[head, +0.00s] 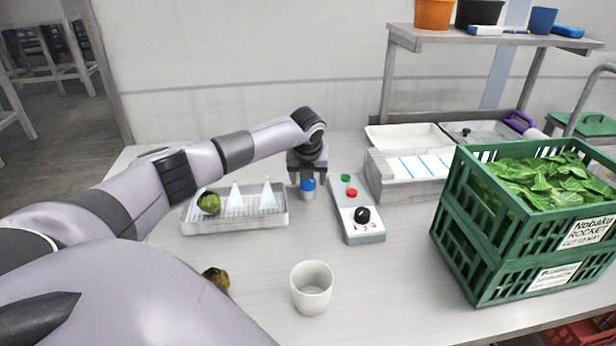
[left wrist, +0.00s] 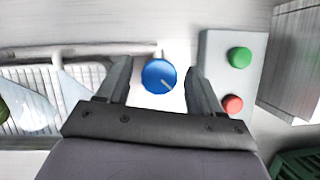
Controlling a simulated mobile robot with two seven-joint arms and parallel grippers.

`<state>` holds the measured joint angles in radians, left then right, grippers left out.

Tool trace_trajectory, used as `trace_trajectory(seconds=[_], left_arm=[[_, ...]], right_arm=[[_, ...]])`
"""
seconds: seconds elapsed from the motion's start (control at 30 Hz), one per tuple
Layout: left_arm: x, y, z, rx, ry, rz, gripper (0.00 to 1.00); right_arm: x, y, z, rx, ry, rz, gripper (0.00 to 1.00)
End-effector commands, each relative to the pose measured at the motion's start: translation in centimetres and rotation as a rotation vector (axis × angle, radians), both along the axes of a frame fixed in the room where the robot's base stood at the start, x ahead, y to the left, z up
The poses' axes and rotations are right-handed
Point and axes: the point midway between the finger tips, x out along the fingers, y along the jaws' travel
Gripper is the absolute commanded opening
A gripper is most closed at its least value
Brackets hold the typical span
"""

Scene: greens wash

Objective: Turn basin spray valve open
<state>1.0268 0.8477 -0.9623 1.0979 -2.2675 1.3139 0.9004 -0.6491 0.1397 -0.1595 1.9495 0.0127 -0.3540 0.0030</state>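The basin spray valve is a blue round knob (head: 308,185) on a small light base, just right of the spray basin (head: 237,222). In the left wrist view the knob (left wrist: 159,76) has a white line pointing to the lower right. My left gripper (head: 307,178) is over the knob, pointing down. In the left wrist view its fingers (left wrist: 159,82) stand on either side of the knob with gaps, open and not touching it. Pale cones of spray (head: 268,196) show in the basin, beside a green vegetable (head: 209,203). My right gripper is not in view.
A control box (head: 368,238) with green and red buttons and a black dial stands close right of the knob. A white cup (head: 312,288) and a brownish lump (head: 216,278) are in front. Green crates of leaves (head: 470,268) stand at right, white trays (head: 408,137) behind.

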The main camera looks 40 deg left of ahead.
Motion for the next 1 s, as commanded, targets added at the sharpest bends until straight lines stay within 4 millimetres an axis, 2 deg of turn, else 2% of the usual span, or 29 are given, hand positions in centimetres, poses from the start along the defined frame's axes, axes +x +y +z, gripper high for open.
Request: trace_trajectory(seconds=[0.37, 0.8, 1.0], left_arm=[[-0.1, -0.1, 0.4, 0.001, -0.001, -0.002, 0.67], [-1.7, -1.5, 5.6, 0.000, -0.002, -0.002, 0.67], [-2.1, -1.7, 6.6, 0.000, 0.000, 0.000, 0.67]], right_arm=[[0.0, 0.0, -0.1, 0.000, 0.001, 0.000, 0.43], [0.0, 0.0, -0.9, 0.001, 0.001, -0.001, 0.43], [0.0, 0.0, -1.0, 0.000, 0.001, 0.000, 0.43]])
